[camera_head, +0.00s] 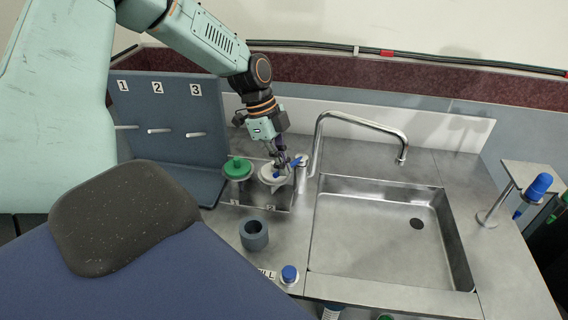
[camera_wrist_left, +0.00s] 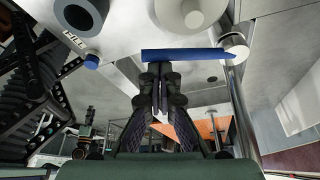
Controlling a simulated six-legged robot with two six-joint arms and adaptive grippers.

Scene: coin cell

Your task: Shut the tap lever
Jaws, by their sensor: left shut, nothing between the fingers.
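The tap (camera_head: 303,172) stands at the back left corner of the sink, with a tall bent metal spout (camera_head: 352,116). Its blue lever (camera_head: 297,161) points left from the tap body, toward my left gripper. In the left wrist view the lever (camera_wrist_left: 186,55) lies level across the picture and joins the round tap top (camera_wrist_left: 234,46) at its right end. My left gripper (camera_head: 280,165) is shut and empty, pointing down at the lever. In the left wrist view the fingertips (camera_wrist_left: 160,69) are right by the lever's left part; I cannot tell whether they touch.
A green-topped jar (camera_head: 238,168) and a white-topped jar (camera_head: 273,176) stand close by in a metal holder. A grey cup (camera_head: 254,235) and a blue-capped vial (camera_head: 289,274) are nearer. The sink (camera_head: 376,235) is empty. A rack numbered 1 to 3 (camera_head: 170,118) stands left.

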